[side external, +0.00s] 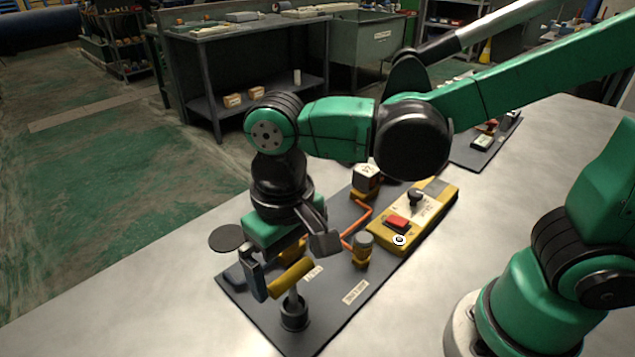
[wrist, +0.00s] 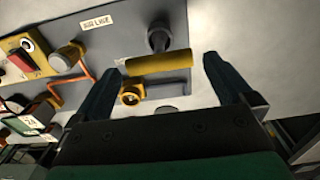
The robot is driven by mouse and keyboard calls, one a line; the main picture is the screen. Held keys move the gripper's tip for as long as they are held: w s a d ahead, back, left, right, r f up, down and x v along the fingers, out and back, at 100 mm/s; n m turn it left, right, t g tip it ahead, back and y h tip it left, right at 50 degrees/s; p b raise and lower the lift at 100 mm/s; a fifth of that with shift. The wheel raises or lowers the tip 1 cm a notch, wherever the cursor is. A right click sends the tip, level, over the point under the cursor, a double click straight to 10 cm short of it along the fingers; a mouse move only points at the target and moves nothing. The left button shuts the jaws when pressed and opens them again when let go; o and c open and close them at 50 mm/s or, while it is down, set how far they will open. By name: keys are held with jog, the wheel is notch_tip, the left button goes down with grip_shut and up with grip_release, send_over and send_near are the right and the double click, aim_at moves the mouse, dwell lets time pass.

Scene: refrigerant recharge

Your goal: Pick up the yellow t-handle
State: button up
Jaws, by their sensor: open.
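The yellow t-handle (side external: 291,277) has a cylindrical yellow crossbar on a pale upright stem. The stem stands in a round black holder (side external: 294,314) near the front end of a dark grey panel. My gripper (side external: 290,262) is open and tilted downward close to the crossbar, one finger on each side in the side view. In the wrist view the crossbar (wrist: 158,63) lies across the gap between the two dark fingertips (wrist: 163,66), and nothing is gripped. I cannot tell whether a finger touches it.
A yellow fitting (wrist: 132,95) sits close to the t-handle, partly behind my gripper in the side view. A grey-capped yellow valve (side external: 362,250), an orange hose (side external: 362,219) and a yellow box with a red switch (side external: 398,222) stand farther along the panel (side external: 330,320).

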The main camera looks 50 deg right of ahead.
aim_at(293, 296)
jog(key=shift+f, duration=2.3)
jog(key=c, duration=1)
